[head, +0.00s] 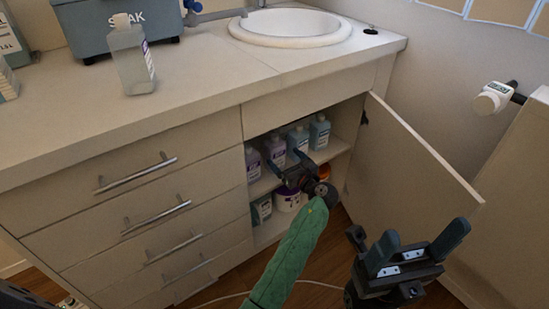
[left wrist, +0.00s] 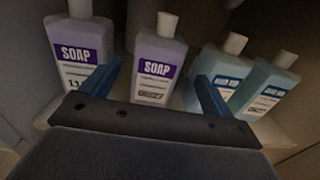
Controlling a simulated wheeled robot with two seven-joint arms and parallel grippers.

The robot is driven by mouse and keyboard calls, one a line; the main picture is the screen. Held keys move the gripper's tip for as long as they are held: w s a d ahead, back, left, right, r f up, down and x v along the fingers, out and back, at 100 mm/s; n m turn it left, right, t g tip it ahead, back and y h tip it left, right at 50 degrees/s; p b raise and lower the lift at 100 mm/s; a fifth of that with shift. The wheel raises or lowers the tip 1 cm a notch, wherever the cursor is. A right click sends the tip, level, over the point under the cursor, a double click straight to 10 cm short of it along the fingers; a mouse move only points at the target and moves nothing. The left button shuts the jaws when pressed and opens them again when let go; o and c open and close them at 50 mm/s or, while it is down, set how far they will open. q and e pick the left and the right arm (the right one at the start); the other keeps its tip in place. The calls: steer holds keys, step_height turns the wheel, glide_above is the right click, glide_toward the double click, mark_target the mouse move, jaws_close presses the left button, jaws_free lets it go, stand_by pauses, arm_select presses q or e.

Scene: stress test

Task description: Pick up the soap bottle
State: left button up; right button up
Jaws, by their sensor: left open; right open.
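Two soap bottles with white caps and purple SOAP labels stand upright on the cabinet's upper shelf: a left one (head: 253,164) (left wrist: 82,48) and a second one (head: 276,150) (left wrist: 158,62). My left gripper (head: 289,166) (left wrist: 157,76) is open in front of the shelf. In the left wrist view the second soap bottle shows between its fingers; I cannot tell whether the fingers reach around it. The gripper hides the bottle's lower part. My right gripper (head: 418,246) is open and empty, outside the cabinet near the open door.
Two blue-labelled bottles (head: 298,140) (left wrist: 222,73) stand right of the soap bottles. The open cabinet door (head: 415,165) is on the right. Tubs (head: 287,198) sit on the lower shelf. A clear bottle (head: 131,62) stands on the counter (head: 200,85), near the sink (head: 290,27).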

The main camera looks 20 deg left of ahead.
mark_target(279, 154)
arm_select(q)
steer(key=shift+x, duration=0.8)
steer(key=x, duration=0.1)
steer(key=b+x, duration=0.1)
steer(key=x, duration=0.1)
steer(key=b+x, duration=0.1)
steer(key=shift+w+a+f, duration=0.1)
steer(key=shift+a+f, duration=0.15)
steer(key=shift+a, duration=0.05)
steer(key=shift+w+a+r, duration=0.1)
steer(key=shift+w+a, duration=0.1)
steer(key=c, duration=1.3)
steer(key=shift+c, duration=0.8)
steer(key=shift+r, duration=0.1)
